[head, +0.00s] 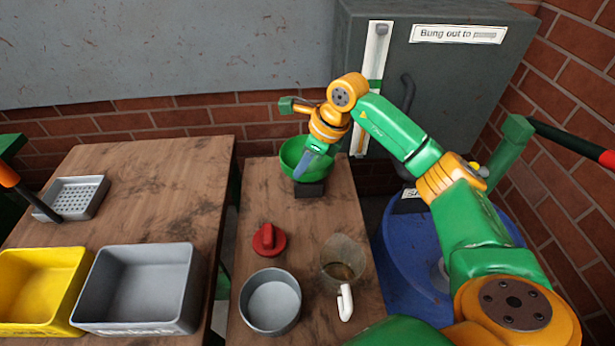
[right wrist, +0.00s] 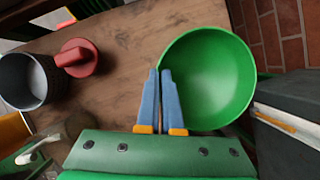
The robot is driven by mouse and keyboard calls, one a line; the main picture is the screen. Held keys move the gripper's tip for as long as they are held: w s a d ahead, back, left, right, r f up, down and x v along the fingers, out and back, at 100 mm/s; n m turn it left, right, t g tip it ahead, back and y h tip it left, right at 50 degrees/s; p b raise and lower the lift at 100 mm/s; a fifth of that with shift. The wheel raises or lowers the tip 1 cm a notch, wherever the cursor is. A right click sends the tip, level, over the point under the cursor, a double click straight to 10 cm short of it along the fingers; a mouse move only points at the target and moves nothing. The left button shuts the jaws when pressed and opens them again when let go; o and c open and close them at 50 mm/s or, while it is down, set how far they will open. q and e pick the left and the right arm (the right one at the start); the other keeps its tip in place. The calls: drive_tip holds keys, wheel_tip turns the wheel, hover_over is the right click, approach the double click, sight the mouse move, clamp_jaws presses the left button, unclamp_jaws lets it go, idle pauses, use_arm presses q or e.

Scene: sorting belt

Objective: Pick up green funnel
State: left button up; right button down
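The green funnel (head: 292,152) is a wide round bowl shape at the far end of the right-hand wooden table, at a small black block (head: 309,189). In the right wrist view the funnel (right wrist: 212,80) opens toward the camera. My right gripper (head: 311,162) is at the funnel's near side. Its two blue fingers (right wrist: 160,75) are almost together at the funnel's edge, one over the inside and one outside, with the thin wall seemingly between them. The funnel's lower part is hidden. My left gripper is not in view.
On the same table are a red knobbed part (head: 268,240), a grey round pot (head: 271,302) and a clear jug (head: 343,258) with a white handle. The left table holds yellow (head: 38,285) and grey (head: 140,287) bins and a perforated tray (head: 76,197). A grey cabinet (head: 440,85) stands behind.

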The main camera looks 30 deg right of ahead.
idle(0.3)
wheel_tip(320, 180, up, 10)
idle(0.4)
idle(0.4)
